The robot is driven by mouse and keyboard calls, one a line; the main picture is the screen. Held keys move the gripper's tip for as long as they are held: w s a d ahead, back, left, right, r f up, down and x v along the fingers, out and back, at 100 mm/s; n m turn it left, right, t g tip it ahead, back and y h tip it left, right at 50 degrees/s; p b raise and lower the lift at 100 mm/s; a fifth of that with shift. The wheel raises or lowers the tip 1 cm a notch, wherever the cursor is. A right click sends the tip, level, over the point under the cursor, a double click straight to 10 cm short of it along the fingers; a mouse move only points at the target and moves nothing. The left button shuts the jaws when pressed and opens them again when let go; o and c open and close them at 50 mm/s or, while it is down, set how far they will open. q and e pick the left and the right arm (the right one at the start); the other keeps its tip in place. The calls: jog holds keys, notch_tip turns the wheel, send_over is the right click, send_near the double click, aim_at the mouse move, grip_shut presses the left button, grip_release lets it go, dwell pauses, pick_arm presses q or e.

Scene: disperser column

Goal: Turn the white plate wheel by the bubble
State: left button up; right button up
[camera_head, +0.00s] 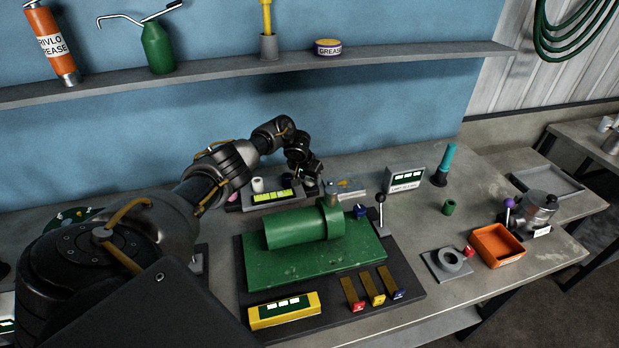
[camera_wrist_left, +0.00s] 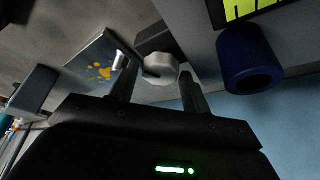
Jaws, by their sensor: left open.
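The white faceted plate wheel (camera_wrist_left: 165,69) shows in the left wrist view, between and just beyond the two fingertips of my left gripper (camera_wrist_left: 156,76). The fingers are apart, with the wheel in the gap; I cannot tell whether either finger touches it. A yellow-green bubble vial (camera_wrist_left: 246,6) with dark lines is at the top right of that view. In the head view the bubble vial (camera_head: 272,196) lies at the back of the bench, and my left gripper (camera_head: 312,182) is just right of it. I cannot make out the wheel there, behind the gripper. My right gripper is out of view.
A dark blue hollow cylinder (camera_wrist_left: 247,62) is close to the right finger. A spotted plate (camera_wrist_left: 98,68) lies left of the fingers. In the head view, a large green cylinder (camera_head: 296,228) on a green base stands in front of the gripper, with a black-knobbed lever (camera_head: 380,205) at right.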

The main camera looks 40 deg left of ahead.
pick_arm(q)
jog(key=c, duration=0.7)
jog(key=shift+a+f+m+b, duration=0.1)
jog(key=shift+f+m+b, duration=0.05)
jog(key=shift+m+b, duration=0.55)
jog(key=m+h+b, duration=0.1)
jog(key=m+b, duration=0.2)
jog(key=b, duration=0.3)
jog(key=m+h+b, duration=0.2)
jog(key=m+b, duration=0.2)
jog(key=b, duration=0.2)
jog(key=shift+w+f+g+h, duration=0.1)
jog(key=shift+g+h, duration=0.2)
jog(key=shift+g, duration=0.1)
jog(key=m+g+h+b, duration=0.1)
jog(key=m+b, duration=0.3)
jog(key=shift+a+m+b, duration=0.15)
jog(key=shift+m+b, duration=0.25)
jog(key=m+g+b, duration=0.1)
jog(key=m+b, duration=0.1)
jog(key=b, duration=0.1)
jog(key=shift+w+a+m+h+b, duration=0.1)
jog(key=shift+w+m+h+b, duration=0.05)
jog(key=shift+m+h+b, duration=0.2)
jog(key=shift+m+b, duration=0.3)
jog(key=shift+m, duration=0.05)
jog(key=shift+r+g, duration=0.2)
jog(key=shift+g, duration=0.1)
jog(key=shift+r, duration=0.1)
jog(key=o, duration=0.7)
